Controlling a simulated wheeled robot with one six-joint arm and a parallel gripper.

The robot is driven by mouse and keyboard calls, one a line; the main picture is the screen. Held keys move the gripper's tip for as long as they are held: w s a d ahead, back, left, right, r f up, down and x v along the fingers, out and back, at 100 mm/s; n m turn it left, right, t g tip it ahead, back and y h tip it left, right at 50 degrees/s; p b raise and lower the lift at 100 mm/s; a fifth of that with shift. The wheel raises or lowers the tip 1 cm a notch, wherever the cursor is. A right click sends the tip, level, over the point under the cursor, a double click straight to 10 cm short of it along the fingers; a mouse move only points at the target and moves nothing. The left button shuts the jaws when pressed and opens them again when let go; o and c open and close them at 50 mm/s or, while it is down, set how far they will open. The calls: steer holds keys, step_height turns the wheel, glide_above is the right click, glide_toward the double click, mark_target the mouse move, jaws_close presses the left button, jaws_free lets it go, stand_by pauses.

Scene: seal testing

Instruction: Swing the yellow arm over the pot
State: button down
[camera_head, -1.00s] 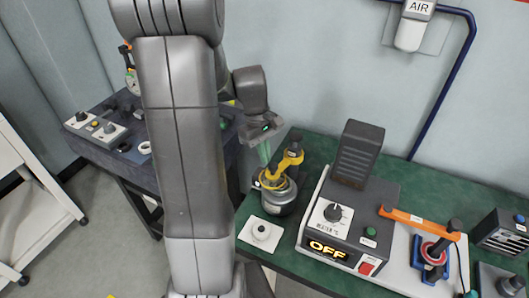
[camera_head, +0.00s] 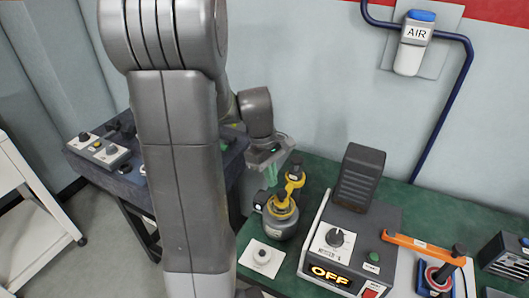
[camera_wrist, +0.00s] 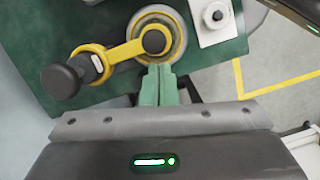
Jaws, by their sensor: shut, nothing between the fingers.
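The pot (camera_head: 280,222) is a rounded metal vessel on the green bench. It also shows from above in the wrist view (camera_wrist: 179,24), with a yellow ring around its top. The yellow arm (camera_head: 293,183) runs from a dark-topped post to the pot. In the wrist view the yellow arm (camera_wrist: 122,52) reaches from a black knob (camera_wrist: 62,80) at left to a dark cap over the pot's middle. My gripper (camera_head: 270,176) is shut and empty, just left of the yellow arm. Its green fingertips (camera_wrist: 158,72) appear beside the pot's rim; whether they touch it is unclear.
A white pad with a knob (camera_head: 261,257) lies in front of the pot. The heater unit (camera_head: 338,245), reading OFF, stands to the right. An orange bar (camera_head: 420,245) is farther right. A dark table (camera_head: 95,170) stands at left.

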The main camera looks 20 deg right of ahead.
steer(key=v, duration=1.2)
steer(key=shift+a+f, duration=0.1)
steer(key=shift+a, duration=0.05)
steer(key=x, duration=1.3)
steer(key=shift+s+f, duration=0.1)
steer(key=shift+s, duration=0.05)
steer(key=shift+w+a+f+m, duration=0.15)
steer(key=shift+w+m, duration=0.1)
steer(key=shift+w, duration=0.3)
steer(key=shift+w+f+m, duration=0.1)
steer(key=shift+w+m, duration=0.15)
steer(key=shift+w, duration=0.3)
